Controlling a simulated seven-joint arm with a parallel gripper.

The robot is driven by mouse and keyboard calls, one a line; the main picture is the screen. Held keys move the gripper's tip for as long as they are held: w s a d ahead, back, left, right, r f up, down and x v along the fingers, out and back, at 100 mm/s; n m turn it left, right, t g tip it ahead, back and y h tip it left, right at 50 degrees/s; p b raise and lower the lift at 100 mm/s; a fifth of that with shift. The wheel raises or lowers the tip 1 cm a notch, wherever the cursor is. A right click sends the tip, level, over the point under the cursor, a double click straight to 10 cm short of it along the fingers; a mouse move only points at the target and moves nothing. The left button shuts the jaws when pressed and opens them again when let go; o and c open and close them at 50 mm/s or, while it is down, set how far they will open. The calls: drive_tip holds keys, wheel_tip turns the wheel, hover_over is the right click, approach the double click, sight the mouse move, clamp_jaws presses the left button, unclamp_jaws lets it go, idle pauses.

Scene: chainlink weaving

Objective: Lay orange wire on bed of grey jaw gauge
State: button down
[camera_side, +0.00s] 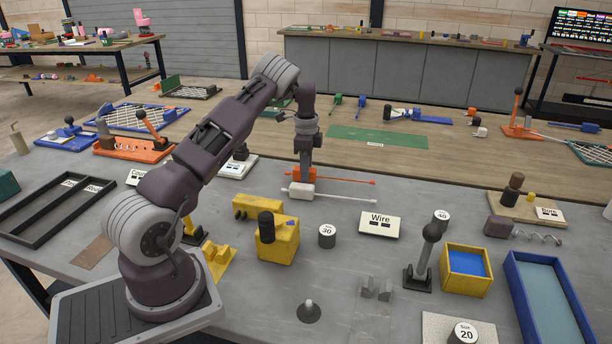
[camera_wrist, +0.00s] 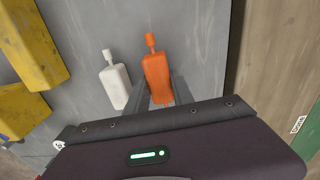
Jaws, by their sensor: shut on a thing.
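The orange wire (camera_side: 345,182) has a thick orange block end, which also shows in the wrist view (camera_wrist: 157,75). My gripper (camera_side: 304,172) points down and is shut on that block; its fingers show either side of it in the wrist view (camera_wrist: 161,92). The thin wire runs to the right. I cannot tell whether it touches the table. A white wire (camera_side: 345,198) with a white block end (camera_wrist: 115,86) lies beside it, nearer the side camera. A grey piece with two upright jaws (camera_side: 376,289), seemingly the grey jaw gauge, stands at the front of the table, away from my gripper.
A "Wire" card (camera_side: 380,224), a round "30" weight (camera_side: 327,236) and a yellow block (camera_side: 277,241) stand between my gripper and the front. A dark lever stand (camera_side: 420,265) and a yellow box with blue inside (camera_side: 466,268) are right of the jaws. A grey cone (camera_side: 309,310) is left.

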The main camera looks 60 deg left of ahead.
wheel_tip(320, 180, up, 7)
drive_tip(key=shift+f, duration=0.1)
drive_tip(key=shift+w+d+r, duration=0.15)
drive_tip(key=shift+d+r, duration=0.15)
drive_tip(key=shift+r, duration=0.15)
drive_tip(key=shift+w+d+r, duration=0.15)
drive_tip(key=shift+d+r, duration=0.1)
drive_tip(key=shift+r, duration=0.2)
drive_tip(key=w+d+n, duration=0.3)
drive_tip(key=d+n, duration=0.1)
drive_tip(key=d, duration=0.6)
drive_tip(key=n, duration=1.3)
hover_over(372, 321)
drive_tip(key=shift+f, duration=0.4)
drive_tip(key=shift+f, duration=3.95)
drive_tip(key=shift+f, duration=0.6)
